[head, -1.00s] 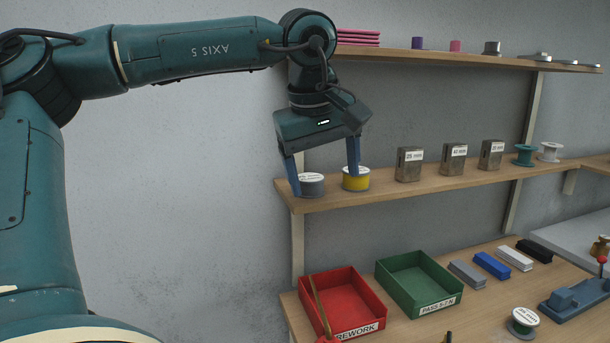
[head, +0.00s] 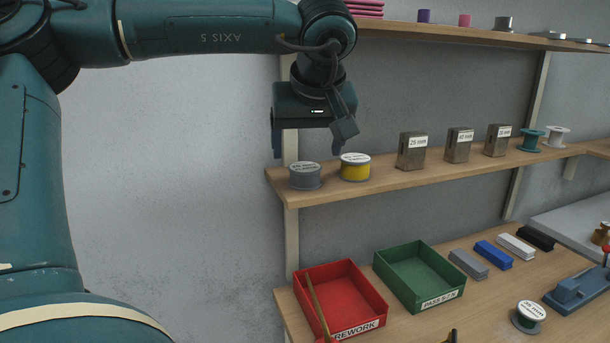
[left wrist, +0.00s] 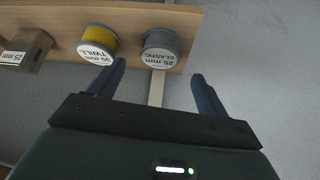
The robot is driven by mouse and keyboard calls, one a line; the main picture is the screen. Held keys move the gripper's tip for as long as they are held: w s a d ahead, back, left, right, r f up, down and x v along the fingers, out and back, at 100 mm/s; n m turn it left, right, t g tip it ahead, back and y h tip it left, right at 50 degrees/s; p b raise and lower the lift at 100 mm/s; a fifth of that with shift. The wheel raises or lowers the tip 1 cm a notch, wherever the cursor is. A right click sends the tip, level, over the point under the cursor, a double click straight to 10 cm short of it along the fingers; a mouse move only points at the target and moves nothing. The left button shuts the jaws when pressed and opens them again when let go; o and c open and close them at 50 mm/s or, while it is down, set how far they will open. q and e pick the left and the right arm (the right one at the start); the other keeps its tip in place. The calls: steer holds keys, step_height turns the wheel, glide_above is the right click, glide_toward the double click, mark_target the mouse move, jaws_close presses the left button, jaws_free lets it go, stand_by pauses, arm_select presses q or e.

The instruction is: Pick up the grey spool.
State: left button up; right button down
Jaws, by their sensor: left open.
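The grey spool (head: 306,177) stands upright at the left end of the middle shelf. Its top label reads 25 mm elastic in the left wrist view (left wrist: 161,46). My left gripper (head: 306,148) is open and empty, above the grey spool in the head view. In the left wrist view its two fingers (left wrist: 158,78) point toward the shelf, with the grey spool beyond the gap between them and not touched. The yellow spool (head: 355,168) stands just right of the grey one; its label reads twill in the wrist view (left wrist: 98,45). My right gripper is not in view.
The middle shelf (head: 400,182) also holds several labelled metal blocks (head: 412,151), a teal spool (head: 531,141) and a white spool (head: 556,137). An upper shelf (head: 450,35) is above. Below are a red tray (head: 345,295) and a green tray (head: 420,275). Bare wall is left of the shelves.

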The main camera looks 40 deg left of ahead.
mark_target(306, 167)
arm_select(q)
steer(key=p+x, duration=0.1)
steer(key=x, duration=0.4)
steer(key=shift+f, duration=0.15)
steer(key=c, duration=1.1)
steer(key=shift+d+r+b, duration=0.1)
steer(key=shift+r+b, duration=0.2)
step_height(306, 167, up, 7)
steer(key=shift+f, duration=0.1)
steer(key=s+d+b, duration=0.1)
steer(key=s+d, duration=0.3)
steer(key=d, duration=0.4)
steer(key=s+d+b, duration=0.1)
steer(key=s+d, duration=0.4)
steer(key=d, duration=0.4)
steer(key=shift+d+f, duration=0.15)
steer(key=shift+d, duration=0.1)
